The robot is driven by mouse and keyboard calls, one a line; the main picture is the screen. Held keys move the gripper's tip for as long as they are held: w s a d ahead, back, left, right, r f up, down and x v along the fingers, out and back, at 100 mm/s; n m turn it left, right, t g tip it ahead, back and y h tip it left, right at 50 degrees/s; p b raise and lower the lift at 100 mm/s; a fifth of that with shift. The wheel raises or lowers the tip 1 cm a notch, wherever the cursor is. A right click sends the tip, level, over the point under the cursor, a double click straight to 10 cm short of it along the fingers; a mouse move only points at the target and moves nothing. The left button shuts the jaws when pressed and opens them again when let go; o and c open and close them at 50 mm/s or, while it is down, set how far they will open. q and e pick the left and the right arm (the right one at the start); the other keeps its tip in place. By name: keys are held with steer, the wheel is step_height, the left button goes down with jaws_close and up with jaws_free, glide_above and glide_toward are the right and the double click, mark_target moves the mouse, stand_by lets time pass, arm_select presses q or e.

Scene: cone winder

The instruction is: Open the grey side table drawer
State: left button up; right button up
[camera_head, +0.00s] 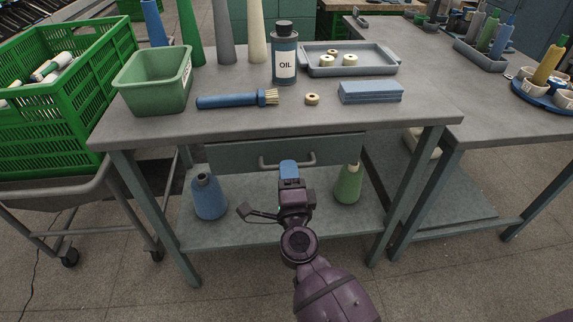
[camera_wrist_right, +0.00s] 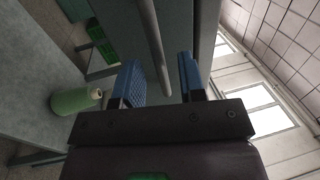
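The grey side table (camera_head: 220,122) stands in front of me with its drawer (camera_head: 232,156) under the top; the drawer front looks shut. A grey bar handle (camera_head: 308,161) runs across the drawer front. My right gripper (camera_head: 289,168) is at the handle and hides part of it. In the right wrist view my right gripper (camera_wrist_right: 161,82) is open, with blue pads apart. The handle bar (camera_wrist_right: 153,40) lines up with the gap between them; I cannot tell how deep it sits, and no grip shows. My left gripper is not in view.
On top are a green bin (camera_head: 153,85), a brush (camera_head: 235,99), an oil bottle (camera_head: 285,55) and a tray (camera_head: 385,67). A green crate (camera_head: 60,130) stands left.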

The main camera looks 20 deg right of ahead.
steer(key=shift+x, duration=1.3)
jaws_close()
